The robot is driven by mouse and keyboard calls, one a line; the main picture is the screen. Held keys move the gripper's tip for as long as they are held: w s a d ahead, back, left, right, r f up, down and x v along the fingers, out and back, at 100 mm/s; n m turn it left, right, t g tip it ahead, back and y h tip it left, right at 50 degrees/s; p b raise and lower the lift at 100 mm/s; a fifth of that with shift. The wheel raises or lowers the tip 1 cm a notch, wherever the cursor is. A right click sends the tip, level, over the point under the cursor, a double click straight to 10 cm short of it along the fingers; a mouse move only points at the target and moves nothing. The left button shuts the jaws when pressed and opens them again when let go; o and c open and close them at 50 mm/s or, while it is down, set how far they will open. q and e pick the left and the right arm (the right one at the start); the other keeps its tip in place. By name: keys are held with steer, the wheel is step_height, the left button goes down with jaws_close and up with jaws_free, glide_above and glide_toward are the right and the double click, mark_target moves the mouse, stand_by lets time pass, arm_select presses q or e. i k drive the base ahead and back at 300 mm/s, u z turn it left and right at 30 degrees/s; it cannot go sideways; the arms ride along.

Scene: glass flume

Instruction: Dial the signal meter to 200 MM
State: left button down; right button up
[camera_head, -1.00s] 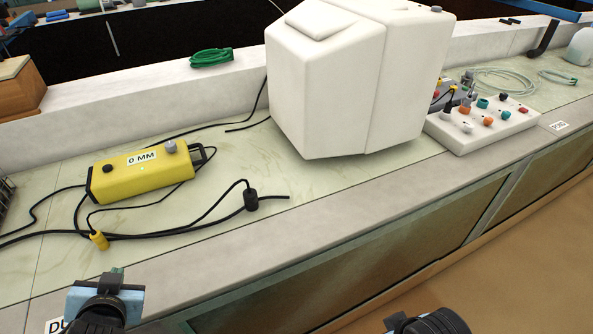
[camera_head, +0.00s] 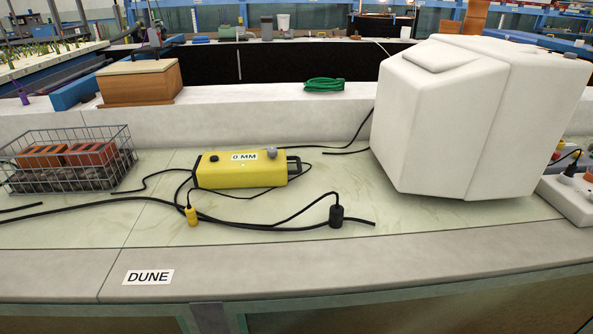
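The signal meter (camera_head: 240,176) is a yellow box lying on the pale bench top, left of the picture's middle. Its label (camera_head: 244,156) reads 0 MM. A grey knob (camera_head: 271,153) stands at the right end of its top, and a small black knob (camera_head: 214,157) is at the left end. A black bracket or handle sticks out at its right end. Neither of my grippers shows in the head view now.
A wire basket (camera_head: 67,160) with bricks stands left of the meter. Black cables with a yellow plug (camera_head: 191,215) and a black plug (camera_head: 336,215) lie in front of it. A big white casing (camera_head: 440,120) stands at right. The grey front ledge (camera_head: 250,270) is mostly bare.

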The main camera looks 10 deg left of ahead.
mark_target(272, 152)
steer(key=k, duration=1.2)
steer(key=u, duration=0.7)
steer(key=i, duration=0.6)
steer(key=u, duration=0.6)
steer(key=i, duration=0.75)
steer(key=z, duration=0.4)
